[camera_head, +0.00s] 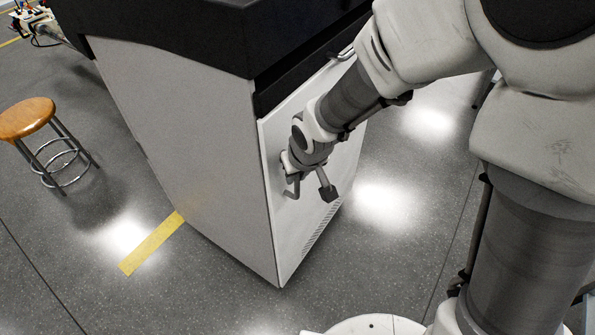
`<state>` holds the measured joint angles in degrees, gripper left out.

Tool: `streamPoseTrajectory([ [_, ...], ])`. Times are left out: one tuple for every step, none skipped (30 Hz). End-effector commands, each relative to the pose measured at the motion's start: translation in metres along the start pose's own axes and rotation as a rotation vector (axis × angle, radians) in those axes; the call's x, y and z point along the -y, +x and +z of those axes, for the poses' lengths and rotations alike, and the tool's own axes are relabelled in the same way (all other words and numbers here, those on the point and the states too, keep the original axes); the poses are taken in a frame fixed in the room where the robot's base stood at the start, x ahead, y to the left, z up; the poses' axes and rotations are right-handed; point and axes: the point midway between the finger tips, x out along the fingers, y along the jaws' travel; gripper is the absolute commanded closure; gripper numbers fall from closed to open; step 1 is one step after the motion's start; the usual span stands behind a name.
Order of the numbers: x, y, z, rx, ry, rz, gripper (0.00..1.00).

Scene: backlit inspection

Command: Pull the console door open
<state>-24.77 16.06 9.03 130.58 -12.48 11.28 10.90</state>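The console (190,120) is a white cabinet with a black top. Its door (293,245) is the pale panel on the right-hand face, with vent slots low down. The door looks closed or nearly so; no clear gap shows. My gripper (310,192) points down close in front of the door's upper middle. Its fingers look spread, with a dark fingertip on the right and a thin hooked shape at the left. I cannot tell whether that shape is a finger or a door handle, nor whether anything touches the door. My wrist hides part of the door.
A metal bar (343,53) shows at the door's upper right, partly behind my arm. A wooden-topped stool (27,118) stands at the left. Yellow tape (150,245) marks the floor beside the console. The floor (385,215) in front of the door is clear.

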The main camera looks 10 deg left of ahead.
Motion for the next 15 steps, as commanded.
streamPoseTrajectory([
  [0.0000, -0.0001, 0.0000, 0.000, 0.000, 0.000, 0.89],
  [0.0000, -0.0001, 0.0000, 0.000, 0.000, 0.000, 0.94],
  [0.0000, -0.0001, 0.0001, 0.000, 0.000, 0.000, 1.00],
  [0.0000, -0.0001, 0.0000, 0.000, 0.000, 0.000, 1.00],
  [0.0000, -0.0001, 0.0001, 0.000, 0.000, 0.000, 1.00],
  [0.0000, -0.0001, 0.0001, 0.000, 0.000, 0.000, 1.00],
  [0.0000, -0.0002, 0.0001, 0.000, 0.000, 0.000, 1.00],
  [0.0000, -0.0002, 0.0001, 0.000, 0.000, 0.000, 1.00],
  [0.0001, -0.0002, 0.0001, 0.000, 0.000, 0.000, 1.00],
  [0.0001, -0.0002, 0.0001, 0.000, 0.000, 0.000, 1.00],
  [0.0001, -0.0002, 0.0001, 0.000, 0.000, 0.000, 1.00],
  [0.0001, -0.0002, 0.0001, 0.000, 0.000, 0.000, 1.00],
  [0.0001, -0.0002, 0.0001, 0.000, 0.000, 0.000, 1.00],
  [0.0001, -0.0002, 0.0001, 0.000, 0.000, 0.000, 1.00],
  [0.0001, -0.0002, 0.0001, 0.000, 0.000, 0.000, 1.00],
])
